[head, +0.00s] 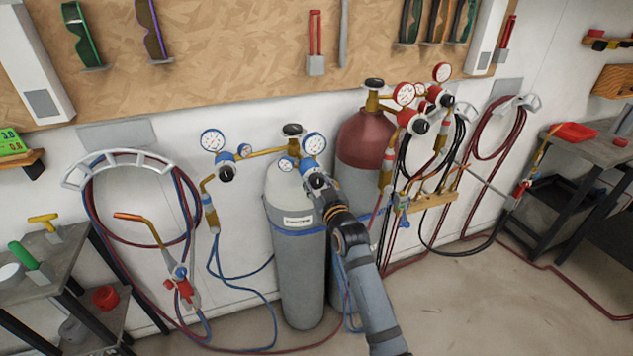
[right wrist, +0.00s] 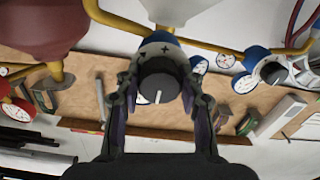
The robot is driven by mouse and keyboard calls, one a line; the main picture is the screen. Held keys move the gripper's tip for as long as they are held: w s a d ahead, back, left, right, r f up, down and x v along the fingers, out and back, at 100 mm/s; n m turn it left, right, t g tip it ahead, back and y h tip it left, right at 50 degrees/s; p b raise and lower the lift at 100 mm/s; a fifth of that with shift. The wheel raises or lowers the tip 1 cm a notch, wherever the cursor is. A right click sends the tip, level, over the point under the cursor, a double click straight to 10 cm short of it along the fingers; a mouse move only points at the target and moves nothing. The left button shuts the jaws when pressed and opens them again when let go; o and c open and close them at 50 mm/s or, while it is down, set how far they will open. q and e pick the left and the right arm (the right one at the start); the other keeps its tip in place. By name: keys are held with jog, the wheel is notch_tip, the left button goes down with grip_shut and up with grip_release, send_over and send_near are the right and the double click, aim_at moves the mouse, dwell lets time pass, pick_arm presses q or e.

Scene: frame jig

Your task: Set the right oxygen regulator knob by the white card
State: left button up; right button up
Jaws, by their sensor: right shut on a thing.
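The right oxygen regulator (head: 314,166), blue with white gauges, sits at the top of the grey cylinder (head: 297,265). My right gripper (head: 322,190) reaches up to it from the front and hides most of its knob. In the right wrist view the black knob (right wrist: 160,82) lies between the fingertips of the gripper (right wrist: 158,93), which is shut on it. A white mark on the knob's face points down in that picture. A plus sign and a triangle show on the collar. I cannot pick out a white card with a readable setting. My left gripper is not in view.
The left oxygen regulator (head: 226,164) is on the same brass pipe. A red-topped cylinder (head: 366,140) with red regulators stands close on the right. Blue and red hoses loop near the floor. A side table (head: 45,265) stands at left; floor at right front is clear.

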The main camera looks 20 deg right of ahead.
jog(key=shift+c, duration=1.2)
